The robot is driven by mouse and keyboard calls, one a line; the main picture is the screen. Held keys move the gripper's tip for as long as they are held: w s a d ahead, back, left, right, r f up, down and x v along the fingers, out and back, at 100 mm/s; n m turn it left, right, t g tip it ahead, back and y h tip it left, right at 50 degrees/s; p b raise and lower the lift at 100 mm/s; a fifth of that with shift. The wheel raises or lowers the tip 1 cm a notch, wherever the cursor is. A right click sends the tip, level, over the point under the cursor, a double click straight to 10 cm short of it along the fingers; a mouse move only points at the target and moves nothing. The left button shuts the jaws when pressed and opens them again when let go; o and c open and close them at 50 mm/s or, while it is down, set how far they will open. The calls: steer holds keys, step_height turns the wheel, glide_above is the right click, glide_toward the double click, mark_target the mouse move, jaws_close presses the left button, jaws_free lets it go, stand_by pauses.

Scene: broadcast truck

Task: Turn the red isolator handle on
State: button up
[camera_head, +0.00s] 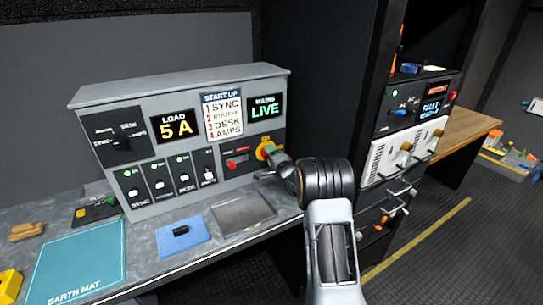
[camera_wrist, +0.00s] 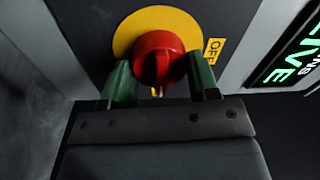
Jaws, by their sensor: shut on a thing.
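The red isolator handle (camera_wrist: 160,56) is a round red knob on a yellow disc (camera_wrist: 190,22), seen close up in the wrist view. A yellow label reading OFF (camera_wrist: 213,50) is beside the disc. My gripper (camera_wrist: 160,82) has its two green fingers on either side of the knob and is shut on it. In the head view my gripper (camera_head: 272,153) reaches the yellow disc (camera_head: 262,148) at the right end of the grey panel; my gripper mostly hides the red knob there. The MAINS display (camera_head: 265,107) reads LIVE in green.
The panel (camera_head: 200,181) also has several switches, a LOAD display (camera_head: 175,127) reading 5 A, and a START UP list (camera_head: 222,116). A black rack (camera_head: 340,90) stands right.

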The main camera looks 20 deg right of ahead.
stand_by(0.4)
steer(key=o, duration=0.9)
steer(key=shift+s, duration=0.1)
steer(key=s, duration=0.4)
steer(key=s+d+b, duration=0.1)
steer(key=s, duration=0.4)
steer(key=s+f+b, duration=0.1)
steer(key=s, duration=0.3)
steer(key=shift+s+d, duration=0.25)
steer(key=shift+d, duration=0.05)
